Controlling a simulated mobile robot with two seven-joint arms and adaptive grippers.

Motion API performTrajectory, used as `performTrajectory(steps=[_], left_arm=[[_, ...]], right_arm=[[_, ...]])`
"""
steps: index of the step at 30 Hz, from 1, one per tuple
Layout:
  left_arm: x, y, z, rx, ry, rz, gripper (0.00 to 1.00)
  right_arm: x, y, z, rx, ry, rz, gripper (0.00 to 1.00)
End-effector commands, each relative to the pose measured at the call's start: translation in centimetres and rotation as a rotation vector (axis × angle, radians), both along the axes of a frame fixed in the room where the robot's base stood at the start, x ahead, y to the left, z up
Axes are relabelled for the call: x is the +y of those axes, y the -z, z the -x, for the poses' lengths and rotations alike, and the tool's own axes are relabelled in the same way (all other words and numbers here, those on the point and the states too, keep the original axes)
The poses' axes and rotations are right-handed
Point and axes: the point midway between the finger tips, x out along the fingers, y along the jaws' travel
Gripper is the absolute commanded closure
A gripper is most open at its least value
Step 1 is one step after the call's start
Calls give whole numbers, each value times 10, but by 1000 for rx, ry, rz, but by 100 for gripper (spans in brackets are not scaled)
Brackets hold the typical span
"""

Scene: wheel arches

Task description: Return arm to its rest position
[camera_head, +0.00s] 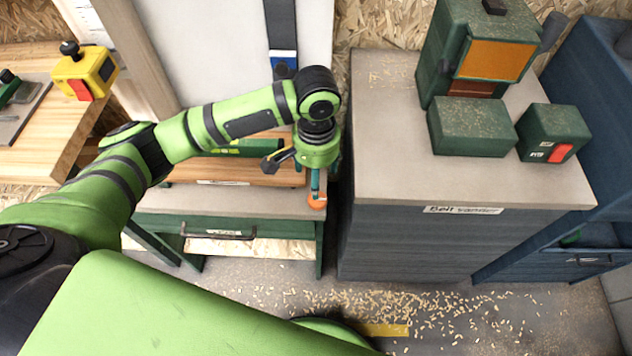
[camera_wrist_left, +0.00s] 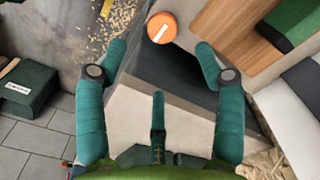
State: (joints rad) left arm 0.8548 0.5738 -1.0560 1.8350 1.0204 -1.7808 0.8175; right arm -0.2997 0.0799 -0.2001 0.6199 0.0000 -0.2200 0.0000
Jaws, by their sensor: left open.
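My left arm reaches in from the left in the head view, over a low bench (camera_head: 250,203) with a drawer. My left gripper (camera_head: 318,186) points down near the bench's right front corner. An orange round piece (camera_head: 318,203) is at that corner, partly hidden by the gripper. It also shows in the left wrist view (camera_wrist_left: 161,27) with a white mark, beyond the fingertips. My right gripper is not in view.
A grey-topped cabinet (camera_head: 395,180) stands close to the right of the bench, bearing a green machine (camera_head: 470,115) and a green box (camera_head: 553,132). A yellow and red device (camera_head: 85,73) is on a wooden bench at the left. Shavings (camera_head: 470,315) litter the floor.

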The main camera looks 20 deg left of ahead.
Motion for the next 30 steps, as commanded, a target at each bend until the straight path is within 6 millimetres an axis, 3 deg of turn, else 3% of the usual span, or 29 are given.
performTrajectory(steps=[6,22,26,30], left_arm=[[0,-10,0,0,0,0,31],[-3,-7,3,0,10,8,31],[-23,6,17,-14,69,66,31],[-55,23,42,-71,149,187,31]], right_arm=[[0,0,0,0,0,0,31],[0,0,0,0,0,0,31],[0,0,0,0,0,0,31],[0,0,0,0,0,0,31]])
